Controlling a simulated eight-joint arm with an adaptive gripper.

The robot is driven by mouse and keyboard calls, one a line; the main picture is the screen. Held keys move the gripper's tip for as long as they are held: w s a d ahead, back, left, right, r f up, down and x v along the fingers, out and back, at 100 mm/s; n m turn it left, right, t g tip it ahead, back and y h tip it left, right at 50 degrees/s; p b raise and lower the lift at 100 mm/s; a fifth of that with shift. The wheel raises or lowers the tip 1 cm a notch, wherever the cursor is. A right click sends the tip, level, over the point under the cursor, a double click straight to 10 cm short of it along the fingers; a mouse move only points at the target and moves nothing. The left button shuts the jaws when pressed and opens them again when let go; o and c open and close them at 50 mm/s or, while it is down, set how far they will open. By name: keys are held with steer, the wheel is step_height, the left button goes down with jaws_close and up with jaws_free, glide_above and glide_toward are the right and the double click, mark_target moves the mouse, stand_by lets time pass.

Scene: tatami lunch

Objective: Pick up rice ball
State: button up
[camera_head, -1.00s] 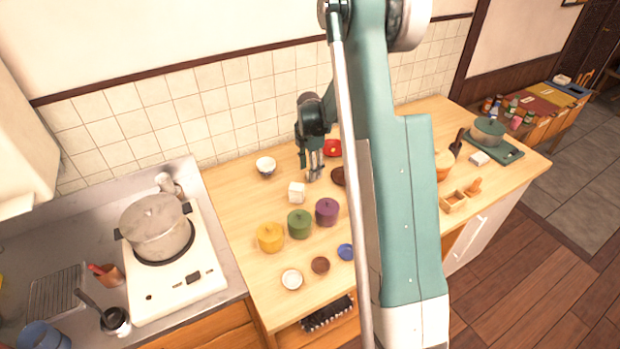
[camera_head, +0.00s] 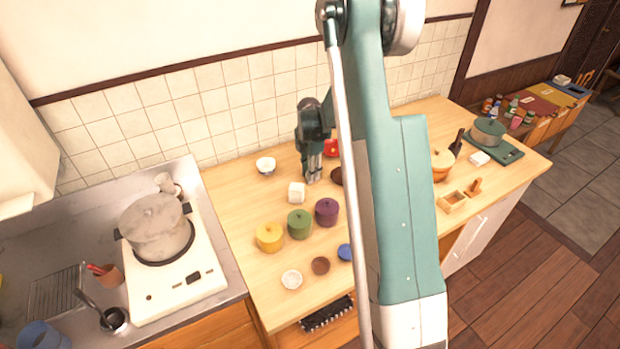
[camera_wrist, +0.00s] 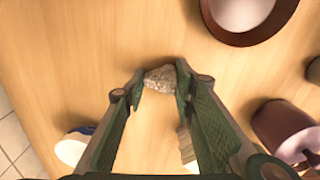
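The rice ball (camera_wrist: 160,79) is a small grey-brown speckled lump in the wrist view, between the tips of my gripper (camera_wrist: 160,83). Both fingertips appear to press against its sides. In the head view my gripper (camera_head: 313,178) points down low over the wooden counter, with its fingers close together. The rice ball cannot be made out there. Whether it rests on the counter or is lifted cannot be told.
A white block (camera_head: 296,193) and a white bowl (camera_head: 266,165) stand left of my gripper. A dark brown bowl (camera_head: 337,177) is close on the right.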

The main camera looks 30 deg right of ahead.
steer(key=shift+c, duration=1.2)
step_height(320, 180, up, 10)
